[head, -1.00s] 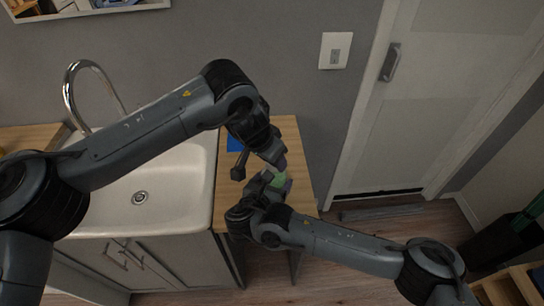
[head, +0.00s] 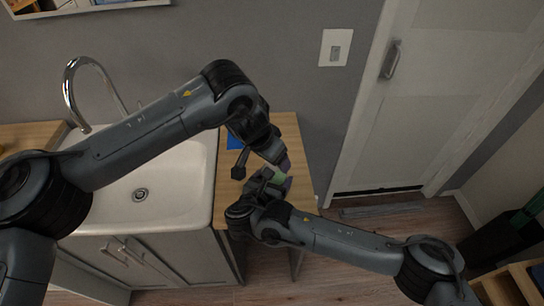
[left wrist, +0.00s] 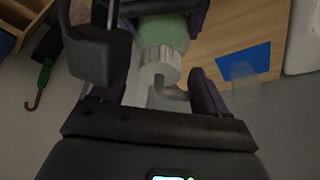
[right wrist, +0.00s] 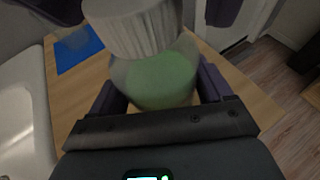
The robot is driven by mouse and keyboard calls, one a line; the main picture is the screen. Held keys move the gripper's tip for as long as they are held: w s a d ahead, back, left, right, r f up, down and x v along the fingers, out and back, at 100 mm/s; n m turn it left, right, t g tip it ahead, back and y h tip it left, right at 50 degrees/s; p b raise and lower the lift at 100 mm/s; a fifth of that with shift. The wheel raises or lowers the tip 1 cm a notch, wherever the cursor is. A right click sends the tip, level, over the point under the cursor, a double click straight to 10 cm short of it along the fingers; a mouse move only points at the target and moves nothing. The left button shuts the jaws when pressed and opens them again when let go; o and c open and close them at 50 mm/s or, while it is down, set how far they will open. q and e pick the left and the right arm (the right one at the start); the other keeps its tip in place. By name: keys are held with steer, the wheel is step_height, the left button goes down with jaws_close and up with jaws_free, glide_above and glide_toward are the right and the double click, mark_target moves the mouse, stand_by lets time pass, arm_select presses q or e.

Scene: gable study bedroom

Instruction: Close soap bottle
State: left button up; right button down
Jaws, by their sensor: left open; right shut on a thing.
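The soap bottle has a translucent green body (right wrist: 160,75) and a white ribbed top (right wrist: 145,28). In the head view only a small green patch of the bottle (head: 279,177) shows between my grippers. My right gripper (head: 276,181) is shut on the bottle's body; its fingers flank the body in the right wrist view (right wrist: 165,90). My left gripper (head: 282,163) is open beside the top. In the left wrist view the white ribbed top (left wrist: 161,63) and a pale hooked part (left wrist: 170,96) lie between its spread fingers (left wrist: 157,88). I cannot tell whether they touch.
The bottle is over a narrow wooden counter (head: 292,133). A blue sheet (head: 234,141) lies on it, with a clear item (left wrist: 245,95) near it. A white sink (head: 175,190) with a curved tap (head: 68,90) is at left. A door (head: 425,100) stands at right.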

arm_select(q)
steer(key=shift+r, duration=2.15)
steer(key=shift+c, duration=0.4)
